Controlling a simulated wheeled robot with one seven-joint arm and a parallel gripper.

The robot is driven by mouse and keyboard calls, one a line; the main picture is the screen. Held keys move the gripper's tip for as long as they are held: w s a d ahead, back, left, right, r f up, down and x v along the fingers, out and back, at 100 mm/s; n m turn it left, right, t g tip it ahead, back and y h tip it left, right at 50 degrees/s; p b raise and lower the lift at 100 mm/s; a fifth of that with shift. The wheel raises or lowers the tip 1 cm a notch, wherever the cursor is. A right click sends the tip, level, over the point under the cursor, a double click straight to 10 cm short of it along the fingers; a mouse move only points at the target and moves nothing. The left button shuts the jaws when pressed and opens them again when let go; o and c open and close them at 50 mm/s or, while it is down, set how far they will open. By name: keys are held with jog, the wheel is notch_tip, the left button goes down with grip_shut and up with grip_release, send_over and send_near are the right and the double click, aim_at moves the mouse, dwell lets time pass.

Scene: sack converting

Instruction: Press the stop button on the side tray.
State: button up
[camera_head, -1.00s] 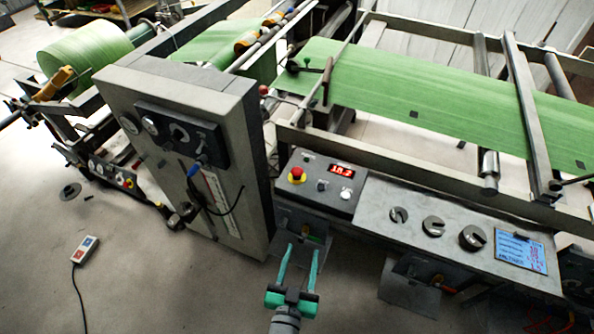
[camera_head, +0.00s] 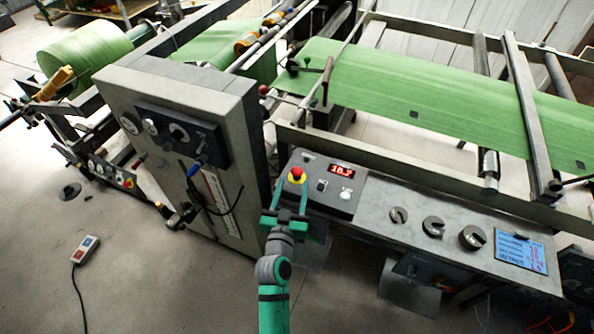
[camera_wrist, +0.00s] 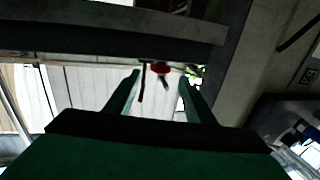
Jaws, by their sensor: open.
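The red stop button (camera_head: 297,174) sits on a yellow base in a small control box on the grey side tray (camera_head: 375,208), left of a red number display. My gripper (camera_head: 291,186) is open and empty. In the head view its two teal fingers point at the button and overlap the box's near left part, with the red cap near the right fingertip. Whether they touch it, I cannot tell. In the wrist view my gripper (camera_wrist: 158,80) shows both fingers apart, with a small red knob (camera_wrist: 161,68) between them; I cannot tell if it is the button.
A tall grey cabinet (camera_head: 228,115) with gauges and a hanging cable stands just left of my gripper. Green web (camera_head: 430,95) runs behind. The floor at front left is mostly clear.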

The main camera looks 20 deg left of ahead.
aim_at(296, 176)
jog(key=x, duration=0.6)
jog(key=shift+w+a, duration=0.1)
jog(key=shift+w, duration=0.25)
